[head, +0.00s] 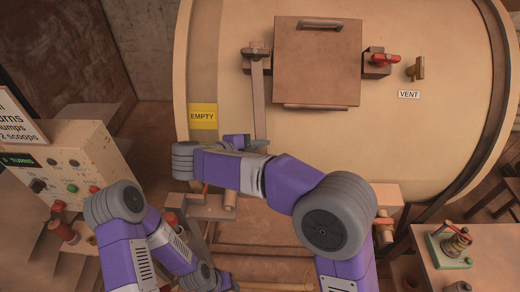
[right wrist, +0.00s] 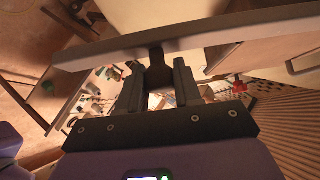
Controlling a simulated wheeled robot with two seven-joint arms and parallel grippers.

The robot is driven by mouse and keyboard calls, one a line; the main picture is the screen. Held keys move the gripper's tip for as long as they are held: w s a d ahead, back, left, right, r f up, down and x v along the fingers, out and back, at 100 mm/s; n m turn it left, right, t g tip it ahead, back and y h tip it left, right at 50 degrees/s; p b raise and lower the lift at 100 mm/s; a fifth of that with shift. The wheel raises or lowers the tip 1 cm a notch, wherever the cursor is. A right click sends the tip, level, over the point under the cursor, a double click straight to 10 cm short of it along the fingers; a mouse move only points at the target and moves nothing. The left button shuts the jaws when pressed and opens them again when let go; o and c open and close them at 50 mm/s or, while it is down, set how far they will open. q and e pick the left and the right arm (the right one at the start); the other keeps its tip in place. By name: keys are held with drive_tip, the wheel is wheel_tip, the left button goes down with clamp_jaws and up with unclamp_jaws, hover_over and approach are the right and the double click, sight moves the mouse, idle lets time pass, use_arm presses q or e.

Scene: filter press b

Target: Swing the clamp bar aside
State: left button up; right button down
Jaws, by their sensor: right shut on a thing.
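The clamp bar (head: 258,98) hangs almost straight down from a bracket at the left of the hatch door (head: 318,62), clear of the door's face. My right gripper (head: 248,144) is at the bar's lower end. In the right wrist view the bar (right wrist: 225,36) crosses the top of the picture. There my right gripper's fingers (right wrist: 158,88) are shut on a dark grip (right wrist: 156,60) standing out from the bar. The door looks closed. My left arm is at the lower left of the head view; its gripper cannot be made out.
The cream vessel (head: 228,60) fills the back. A bracket with a red handle (head: 385,59) and a brass vent valve (head: 416,69) sit right of the door. A control box (head: 75,165) stands at left, a side table (head: 470,270) at lower right.

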drive_tip(key=shift+a, duration=0.1)
drive_tip(key=c, duration=0.8)
unclamp_jaws()
drive_tip(key=v, duration=0.7)
drive_tip(key=shift+s+a, duration=0.2)
drive_tip(key=shift+s, duration=0.05)
